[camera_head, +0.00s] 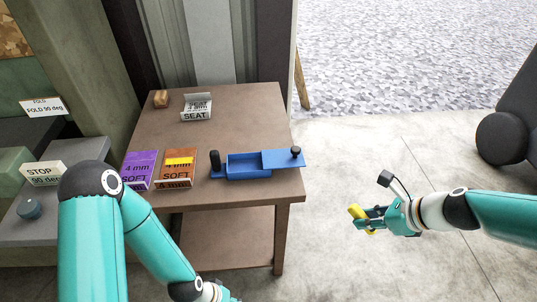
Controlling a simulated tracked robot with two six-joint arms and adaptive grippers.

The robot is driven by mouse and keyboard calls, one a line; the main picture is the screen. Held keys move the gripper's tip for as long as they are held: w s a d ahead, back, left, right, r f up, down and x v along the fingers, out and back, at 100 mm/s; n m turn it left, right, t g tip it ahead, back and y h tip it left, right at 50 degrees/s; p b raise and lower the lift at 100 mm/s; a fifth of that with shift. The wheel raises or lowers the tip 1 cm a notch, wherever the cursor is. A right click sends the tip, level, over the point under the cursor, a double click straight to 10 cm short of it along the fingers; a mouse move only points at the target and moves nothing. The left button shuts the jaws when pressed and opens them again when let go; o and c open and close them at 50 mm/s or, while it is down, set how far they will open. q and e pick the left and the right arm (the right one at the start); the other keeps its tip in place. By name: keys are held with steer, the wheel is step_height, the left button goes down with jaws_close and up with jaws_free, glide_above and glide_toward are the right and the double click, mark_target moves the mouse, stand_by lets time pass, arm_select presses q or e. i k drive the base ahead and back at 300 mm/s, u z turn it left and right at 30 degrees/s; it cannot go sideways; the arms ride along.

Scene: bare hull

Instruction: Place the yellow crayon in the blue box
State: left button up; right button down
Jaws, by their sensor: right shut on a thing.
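The blue box (249,174) stands on the brown table near its front edge, with an open compartment at its left. Its blue lid (283,159) with a dark knob sticks out to the right, past the table's side. My right gripper (366,218) is off to the right of the table, above the floor. It is shut on a yellow thing (356,211), which looks like the yellow crayon; the fingers hide its middle.
The brown table (222,116) has clear room behind the box. A purple block (139,168) and an orange block (180,166) with a yellow strip on top stand left of the box. A SEAT holder (196,108) and a small wooden block (160,98) are at the back.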

mark_target(247, 169)
steer(key=u, duration=0.2)
steer(key=i, duration=0.95)
steer(key=u, duration=0.7)
